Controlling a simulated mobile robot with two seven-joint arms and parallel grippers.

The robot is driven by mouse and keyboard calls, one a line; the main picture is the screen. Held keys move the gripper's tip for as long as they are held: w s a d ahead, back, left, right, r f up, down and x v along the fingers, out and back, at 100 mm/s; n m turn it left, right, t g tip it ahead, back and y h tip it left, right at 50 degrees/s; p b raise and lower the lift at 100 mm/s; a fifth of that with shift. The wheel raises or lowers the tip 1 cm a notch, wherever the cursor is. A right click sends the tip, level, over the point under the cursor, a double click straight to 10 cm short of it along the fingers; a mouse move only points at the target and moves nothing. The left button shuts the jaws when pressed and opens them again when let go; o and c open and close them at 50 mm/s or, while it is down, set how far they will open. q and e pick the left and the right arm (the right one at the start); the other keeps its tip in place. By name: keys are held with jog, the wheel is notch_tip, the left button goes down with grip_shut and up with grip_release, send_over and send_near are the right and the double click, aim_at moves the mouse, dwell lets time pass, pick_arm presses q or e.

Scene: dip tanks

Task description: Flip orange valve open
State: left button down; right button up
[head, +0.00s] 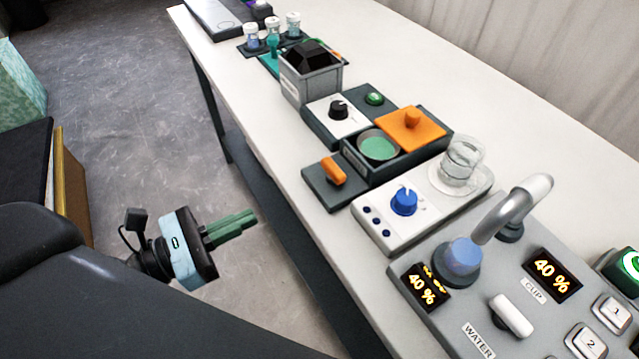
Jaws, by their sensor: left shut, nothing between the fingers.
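The orange valve (333,171) is a small orange lever on a dark square plate (318,188) at the table's front edge, near the middle of the view. The lever lies slanted across the plate. My left gripper (252,219) has green fingers that are closed together with nothing between them. It is out over the floor, to the left of the table and below the valve in the picture, apart from it. My right gripper does not show.
Behind the valve is a dark box with a green-filled round cup (378,148) and an orange lid (426,134). To its right stand a white unit with a blue knob (404,200) and a grey water panel with a curved tap (505,207). Bare floor surrounds the gripper.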

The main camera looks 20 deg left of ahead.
aim_at(333, 178)
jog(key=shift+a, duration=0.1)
